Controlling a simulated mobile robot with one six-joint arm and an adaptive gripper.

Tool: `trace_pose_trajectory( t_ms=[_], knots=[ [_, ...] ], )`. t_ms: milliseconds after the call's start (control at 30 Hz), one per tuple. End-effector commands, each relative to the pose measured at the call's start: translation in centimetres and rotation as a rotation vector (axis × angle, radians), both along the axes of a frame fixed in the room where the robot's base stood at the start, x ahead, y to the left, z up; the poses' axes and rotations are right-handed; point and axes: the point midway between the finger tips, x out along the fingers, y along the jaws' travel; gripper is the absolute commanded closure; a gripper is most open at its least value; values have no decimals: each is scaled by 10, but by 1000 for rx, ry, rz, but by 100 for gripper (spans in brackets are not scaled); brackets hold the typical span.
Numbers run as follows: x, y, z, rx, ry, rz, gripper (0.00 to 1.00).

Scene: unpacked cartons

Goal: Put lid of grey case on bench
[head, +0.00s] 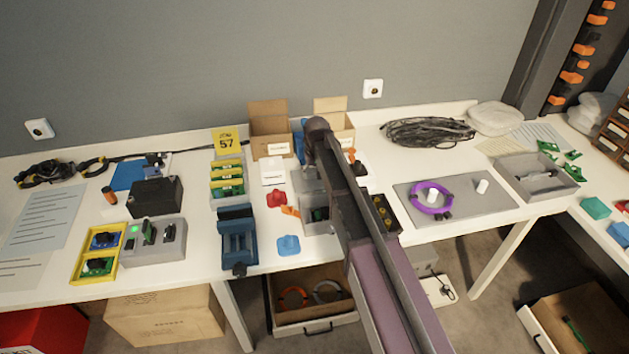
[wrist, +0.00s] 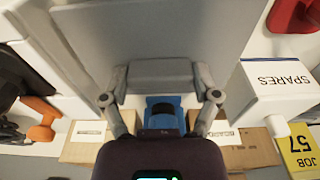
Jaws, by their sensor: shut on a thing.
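My gripper (wrist: 160,80) is shut on the edge of a flat grey panel, the lid of the grey case (wrist: 150,40), which fills the upper middle of the wrist view. In the head view my arm hides the gripper. A grey shape (head: 308,183) beside the arm there may be the lid or part of the case. The grey case (head: 318,226) stands on the white bench (head: 197,215), partly covered by my arm, with something green inside. I cannot tell whether the lid touches the case.
Two open cardboard boxes (head: 270,138) stand at the back. A red part (head: 277,198), a blue part (head: 288,245) and a blue vise (head: 238,238) lie left of the case. A grey mat (head: 465,205) with a purple ring (head: 431,198) is to the right. Bare bench shows near the front left.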

Motion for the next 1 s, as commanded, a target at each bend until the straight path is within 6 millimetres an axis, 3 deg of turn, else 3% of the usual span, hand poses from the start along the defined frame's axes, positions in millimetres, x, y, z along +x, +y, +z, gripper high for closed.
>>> trace_pose_trajectory(
  t_ms=[167,733,767,800,1000],
  knots=[
    [0,0,-15,0,0,0,75],
    [0,0,-19,0,0,1,75],
    [0,0,-18,0,0,1,15],
    [0,0,-18,0,0,1,4],
    [0,0,-18,0,0,1,0]
  ],
)
